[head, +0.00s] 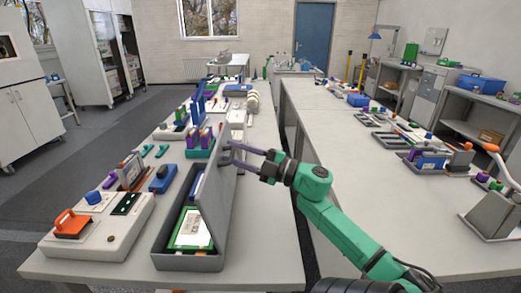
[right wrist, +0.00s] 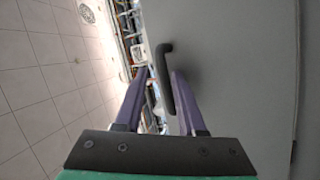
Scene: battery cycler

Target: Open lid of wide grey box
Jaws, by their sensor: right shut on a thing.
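The wide grey box (head: 187,261) stands near the front edge of the left bench. Its grey lid (head: 217,190) is swung up on the right side, standing steeply. Inside lie a green board and a white labelled card (head: 192,229). My right gripper (head: 226,152), with purple fingers, is shut on the lid's dark handle near the top of the lid. The right wrist view shows the handle (right wrist: 166,78) between the fingers, with the lid's flat grey face (right wrist: 230,70) beside it. My left gripper is not in view.
A cycler unit with an orange handle (head: 72,223) stands left of the box. Blue and purple parts (head: 163,178) and other devices fill the bench behind. A second bench (head: 320,130) runs to the right, across a narrow gap.

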